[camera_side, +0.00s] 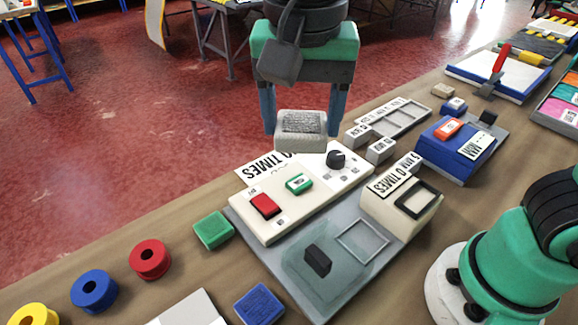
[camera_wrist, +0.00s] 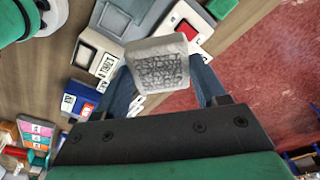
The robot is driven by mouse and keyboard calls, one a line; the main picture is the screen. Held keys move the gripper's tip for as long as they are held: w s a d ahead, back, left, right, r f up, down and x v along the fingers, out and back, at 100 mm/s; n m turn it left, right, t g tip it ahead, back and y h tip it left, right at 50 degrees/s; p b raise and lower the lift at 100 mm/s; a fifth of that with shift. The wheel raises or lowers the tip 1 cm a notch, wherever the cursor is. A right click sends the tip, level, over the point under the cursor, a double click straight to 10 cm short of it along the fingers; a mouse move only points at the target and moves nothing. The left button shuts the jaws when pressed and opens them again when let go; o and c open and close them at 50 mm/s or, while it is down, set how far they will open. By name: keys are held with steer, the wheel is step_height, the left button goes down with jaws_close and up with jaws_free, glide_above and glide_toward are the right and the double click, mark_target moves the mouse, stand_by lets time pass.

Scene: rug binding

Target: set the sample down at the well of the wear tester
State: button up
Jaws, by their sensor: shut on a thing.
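My gripper (camera_side: 303,122) is shut on a pale grey block with a dark textured patch on top, which I take as the sample (camera_side: 301,124). It is held in the air behind the tester's control panel. In the wrist view the sample (camera_wrist: 160,62) sits between the two blue fingers. The wear tester (camera_side: 245,222) has a cream panel with a red switch, green button and black knob. Its grey base carries a thin square frame (camera_side: 362,240) and a dark block. A cream box with a dark square opening (camera_side: 417,200) stands at its right; I cannot tell which is the well.
A green block (camera_side: 213,230) and a blue block (camera_side: 259,304) lie near the tester. Red (camera_side: 150,260), blue (camera_side: 94,290) and yellow rolls stand left. A cream tray (camera_side: 402,118) and a blue device (camera_side: 455,150) stand behind right. Red floor lies beyond the bench.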

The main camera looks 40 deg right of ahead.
mark_target(363, 240)
steer(key=s+d+m+g, duration=0.1)
steer(key=s+d+m, duration=0.5)
steer(key=d+m, duration=0.25)
steer(key=shift+m+h, duration=0.4)
steer(key=shift+m, duration=0.15)
step_height(363, 240, down, 20)
steer(key=shift+w+f, duration=0.15)
steer(key=shift+f, duration=0.1)
steer(key=o, duration=1.2)
steer(key=shift+o, duration=0.2)
steer(key=shift+a+r, duration=0.1)
steer(key=shift+r, duration=0.05)
